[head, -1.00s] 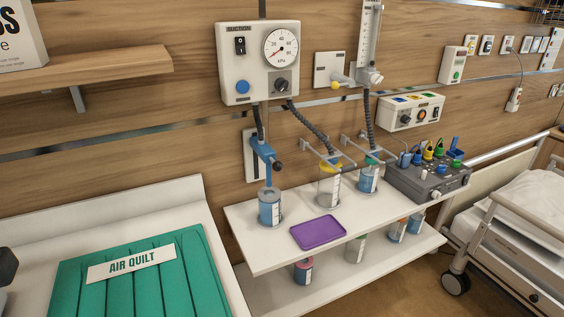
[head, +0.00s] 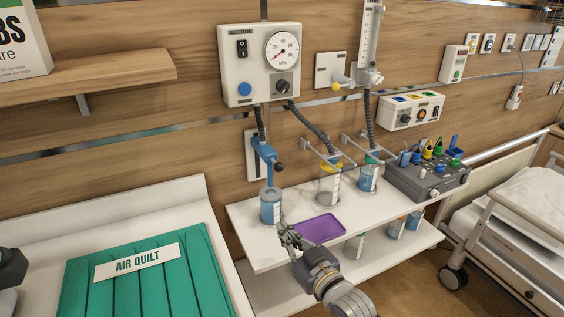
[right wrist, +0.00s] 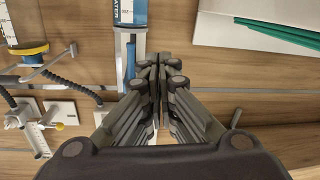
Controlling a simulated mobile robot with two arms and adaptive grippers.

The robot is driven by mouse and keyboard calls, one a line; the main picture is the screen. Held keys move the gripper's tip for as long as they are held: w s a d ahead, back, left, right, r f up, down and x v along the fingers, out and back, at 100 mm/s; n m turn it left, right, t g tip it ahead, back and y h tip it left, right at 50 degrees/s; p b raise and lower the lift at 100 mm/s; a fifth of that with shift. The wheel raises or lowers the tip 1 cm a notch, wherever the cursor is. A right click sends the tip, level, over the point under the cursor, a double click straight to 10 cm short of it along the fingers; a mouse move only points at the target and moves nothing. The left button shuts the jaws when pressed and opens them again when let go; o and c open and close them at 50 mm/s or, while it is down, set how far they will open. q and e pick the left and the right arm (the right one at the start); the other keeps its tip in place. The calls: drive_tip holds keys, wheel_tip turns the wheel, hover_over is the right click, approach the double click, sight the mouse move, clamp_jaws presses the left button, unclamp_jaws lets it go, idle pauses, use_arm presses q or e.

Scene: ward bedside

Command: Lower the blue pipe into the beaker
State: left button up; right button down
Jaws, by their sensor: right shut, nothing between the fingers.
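The blue pipe (head: 268,158) hangs upright by the wall below the suction unit, with a dark knob on its right side. Its lower end comes down to the top of the beaker (head: 270,208); I cannot tell whether it is inside the rim. The beaker is clear with blue contents and stands on the shelf's left part. My right gripper (head: 288,234) is shut and empty, in front of the beaker and lower right of it. In the right wrist view, the closed fingertips (right wrist: 158,66) appear beside the pipe (right wrist: 131,62) and below the beaker (right wrist: 131,12).
A purple tray (head: 320,229) lies right of my right gripper. Two more containers, one yellow-rimmed (head: 329,187) and one teal-topped (head: 369,177), stand behind it. A grey control box (head: 428,182) is at the right. The green air quilt (head: 150,275) lies at left.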

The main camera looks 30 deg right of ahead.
use_arm(q)
drive_tip(key=shift+w+r, duration=0.1)
drive_tip(key=shift+w, duration=0.35)
use_arm(e)
drive_tip(key=d+r+t, duration=0.3)
drive_tip(key=r+t, duration=0.2)
drive_tip(key=r, duration=0.8)
drive_tip(key=shift+d+h, duration=0.25)
drive_tip(key=shift+h, duration=0.05)
drive_tip(key=shift+r, duration=0.15)
wheel_tip(320, 180, up, 4)
drive_tip(key=p, duration=0.3)
hover_over(282, 165)
drive_tip(key=s+a, duration=0.2)
drive_tip(key=s, duration=0.1)
drive_tip(key=shift+w+d+f+p, duration=0.15)
drive_tip(key=shift+d+f+p, duration=0.05)
drive_tip(key=shift+f, duration=0.75)
drive_tip(key=shift+w+d+f+p, duration=0.15)
drive_tip(key=shift+d+f, duration=0.05)
drive_tip(key=shift+f, duration=0.75)
use_arm(q)
wheel_tip(282, 165, up, 4)
drive_tip(key=shift+s+f, duration=0.15)
drive_tip(key=shift+f, duration=0.05)
